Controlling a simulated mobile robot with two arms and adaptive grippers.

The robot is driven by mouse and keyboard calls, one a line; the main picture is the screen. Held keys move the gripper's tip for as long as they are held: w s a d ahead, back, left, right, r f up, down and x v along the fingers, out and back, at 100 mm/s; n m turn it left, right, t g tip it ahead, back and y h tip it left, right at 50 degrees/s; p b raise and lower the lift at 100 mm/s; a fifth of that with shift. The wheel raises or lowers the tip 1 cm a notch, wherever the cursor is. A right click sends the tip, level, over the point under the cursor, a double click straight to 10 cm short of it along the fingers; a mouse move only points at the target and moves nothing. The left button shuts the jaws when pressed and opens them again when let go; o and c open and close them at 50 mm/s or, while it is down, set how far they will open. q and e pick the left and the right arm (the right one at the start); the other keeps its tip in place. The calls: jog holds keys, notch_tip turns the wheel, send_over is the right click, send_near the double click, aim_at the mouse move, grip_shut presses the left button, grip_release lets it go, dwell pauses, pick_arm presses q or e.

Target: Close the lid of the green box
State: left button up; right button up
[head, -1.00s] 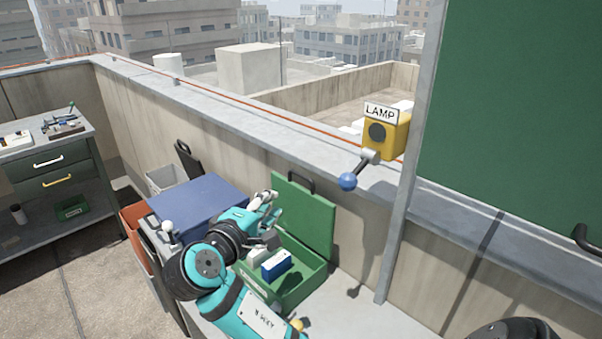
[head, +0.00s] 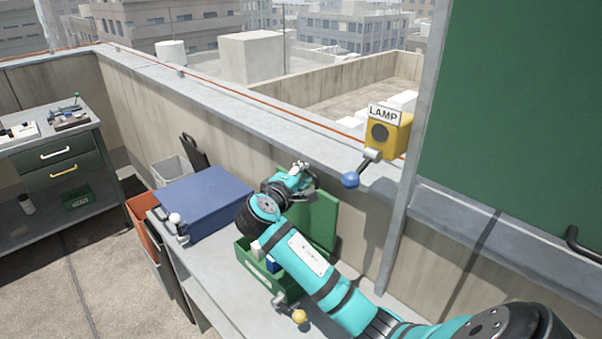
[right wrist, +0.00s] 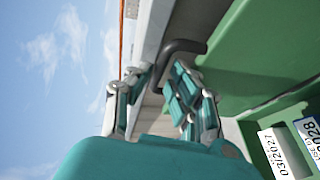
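The green box (head: 259,281) stands on the grey bench with its green lid (head: 322,222) raised at the back. The lid also shows in the right wrist view (right wrist: 265,45), with a black handle (right wrist: 183,46) on its edge. My right gripper (head: 300,170) is at the top of the raised lid and covers the handle in the head view. In the right wrist view, its fingers (right wrist: 158,75) are apart, with the handle just beyond the fingertips. I cannot tell whether they touch. My left gripper is not in view.
White (right wrist: 276,153) and blue (right wrist: 311,135) blocks lie in the box. A closed blue box (head: 205,205) stands left of it. A yellow knob (head: 299,316) is at the bench front.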

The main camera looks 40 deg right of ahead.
grip_shut()
jog(key=shift+a, duration=0.1)
jog(key=shift+c, duration=1.8)
grip_release()
jog(key=o, duration=0.4)
jog(key=shift+c, duration=0.2)
jog(key=v, duration=1.2)
jog(key=shift+o, duration=0.4)
